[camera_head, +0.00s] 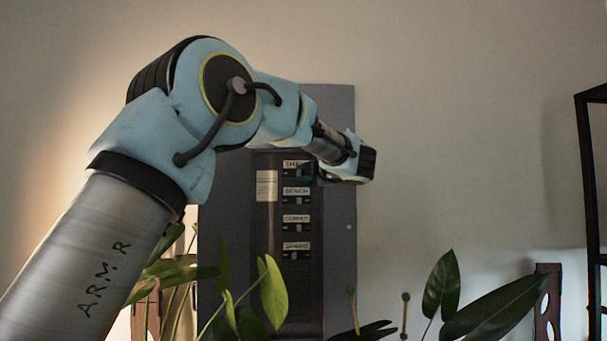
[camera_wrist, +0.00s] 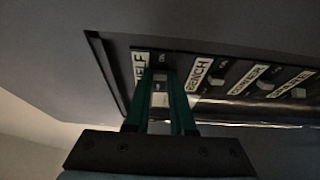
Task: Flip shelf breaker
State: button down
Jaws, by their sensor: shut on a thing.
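The breaker panel (camera_head: 273,269) is a dark upright box on a grey wall board, with a column of labelled switches. The shelf label (camera_head: 294,164) is at the top, partly hidden by my arm in the head view; it also shows in the wrist view (camera_wrist: 140,68). My gripper (camera_wrist: 165,76) has its teal fingers on either side of the shelf breaker (camera_wrist: 160,88), shut on it. The breaker's light toggle shows between the fingers. Whether it is up or down is unclear.
Bench breaker (camera_wrist: 219,79) and two more breakers sit beside it in the row. Plant leaves (camera_head: 274,291) rise in front of the panel's lower part. More leaves (camera_head: 492,307) and a black shelf frame (camera_head: 590,180) stand at right. The wall between is clear.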

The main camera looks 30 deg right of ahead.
aim_at(296, 174)
jog(key=shift+a+f+h+b, duration=0.1)
jog(key=shift+f+h+b, duration=0.05)
jog(key=shift+h+b, duration=0.2)
jog(key=shift+a+f+m+h+b, duration=0.1)
jog(key=shift+a+m+h+b, duration=0.15)
jog(key=shift+m+h+b, duration=0.5)
jog(key=m+h+b, duration=0.1)
jog(key=a+m+h+b, duration=0.1)
jog(key=h+b, duration=0.1)
jog(key=shift+w+g, duration=0.15)
jog(key=shift+g, duration=0.25)
jog(key=m+h+b, duration=0.1)
jog(key=h, duration=0.1)
jog(key=m+g+h+b, duration=0.1)
jog(key=shift+w+a+m+g+h, duration=0.2)
jog(key=shift+a+m+g+h, duration=0.1)
jog(key=shift+a+h, duration=0.1)
jog(key=shift+w+a+m+g+h+b, duration=0.1)
jog(key=shift+w+m+g+h+b, duration=0.05)
jog(key=shift+m+g+h+b, duration=1.05)
jog(key=shift+w+a+h+b, duration=0.1)
jog(key=shift+h+b, duration=0.2)
jog(key=shift+h, duration=0.3)
jog(key=c, duration=0.8)
grip_release()
jog(key=shift+r, duration=0.2)
jog(key=shift+o, duration=0.2)
